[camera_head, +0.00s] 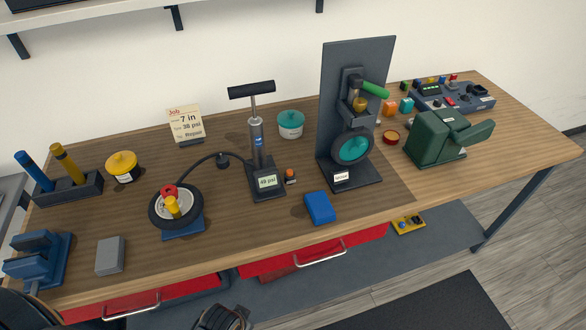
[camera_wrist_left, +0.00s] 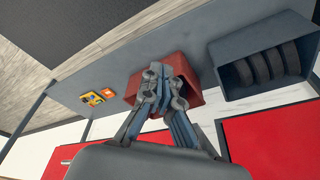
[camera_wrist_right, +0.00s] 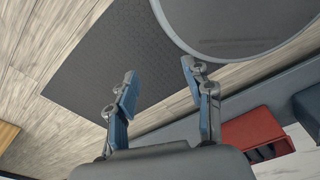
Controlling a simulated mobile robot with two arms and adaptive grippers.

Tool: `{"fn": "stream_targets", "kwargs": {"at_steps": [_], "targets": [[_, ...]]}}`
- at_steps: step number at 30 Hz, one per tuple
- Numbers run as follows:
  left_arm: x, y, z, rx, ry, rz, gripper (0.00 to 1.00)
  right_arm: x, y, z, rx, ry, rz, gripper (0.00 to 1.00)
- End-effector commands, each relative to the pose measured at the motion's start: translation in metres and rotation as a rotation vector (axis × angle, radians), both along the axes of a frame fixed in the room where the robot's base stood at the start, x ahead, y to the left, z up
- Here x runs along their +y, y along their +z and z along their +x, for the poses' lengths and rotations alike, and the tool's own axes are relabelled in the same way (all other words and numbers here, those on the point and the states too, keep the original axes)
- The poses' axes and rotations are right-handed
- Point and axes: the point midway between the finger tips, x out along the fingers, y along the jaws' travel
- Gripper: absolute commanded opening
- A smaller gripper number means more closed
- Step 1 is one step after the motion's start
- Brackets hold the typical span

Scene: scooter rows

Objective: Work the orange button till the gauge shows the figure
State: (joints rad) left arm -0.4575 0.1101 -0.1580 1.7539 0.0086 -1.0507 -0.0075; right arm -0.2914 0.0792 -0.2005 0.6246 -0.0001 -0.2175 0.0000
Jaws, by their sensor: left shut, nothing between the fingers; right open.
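The orange button (camera_head: 290,173) tops a small dark block on the table, just right of the pump's base. The pump (camera_head: 257,145) stands upright with its black handle raised, and a hose runs from it to the small wheel (camera_head: 176,206). The gauge (camera_head: 267,182) on the pump's base appears to read 49 psi. The job card (camera_head: 186,123) reads 7 in, 36 psi, Repair. My left gripper (camera_wrist_left: 160,72) is shut and empty in the left wrist view, away from the button. My right gripper (camera_wrist_right: 160,76) is open and empty above the floor mat.
A blue block (camera_head: 320,207) lies right of the button, and a tyre stand (camera_head: 352,150) rises behind it. A green machine (camera_head: 440,135) stands further right. Red drawers (camera_head: 300,259) are under the table's front edge. A red bin (camera_wrist_left: 205,97) is on the lower shelf.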

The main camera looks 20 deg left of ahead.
Motion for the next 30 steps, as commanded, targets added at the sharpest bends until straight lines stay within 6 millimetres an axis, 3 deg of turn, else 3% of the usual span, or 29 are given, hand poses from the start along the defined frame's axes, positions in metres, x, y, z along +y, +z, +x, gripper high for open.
{"fn": "stream_targets", "kwargs": {"at_steps": [1, 3, 8, 12, 15, 21, 26, 30], "targets": [[-0.002, 0.030, 0.010, -0.022, -0.007, -0.004, 0.00, 0.000, 0.008, -0.004, 0.006, 0.000, 0.000, 0.51], [-0.005, 0.063, 0.021, -0.043, -0.021, -0.010, 0.00, -0.001, 0.013, -0.009, 0.014, 0.000, -0.001, 0.51], [-0.018, 0.137, 0.051, -0.113, -0.096, -0.029, 0.00, -0.001, 0.025, -0.015, 0.022, 0.000, -0.002, 0.51], [-0.040, 0.189, 0.091, -0.205, -0.240, -0.048, 0.00, -0.001, 0.033, -0.014, 0.022, 0.000, -0.003, 0.51], [-0.058, 0.212, 0.130, -0.278, -0.378, -0.051, 0.00, -0.001, 0.036, -0.014, 0.021, 0.000, -0.003, 0.51], [-0.077, 0.234, 0.205, -0.393, -0.606, -0.021, 0.00, -0.001, 0.037, -0.012, 0.019, 0.000, -0.002, 0.51], [-0.072, 0.249, 0.267, -0.468, -0.735, 0.036, 0.00, -0.001, 0.038, -0.010, 0.015, -0.001, -0.002, 0.51], [-0.051, 0.268, 0.322, -0.526, -0.805, 0.102, 0.00, -0.001, 0.038, -0.009, 0.014, -0.001, -0.002, 0.51]]}}
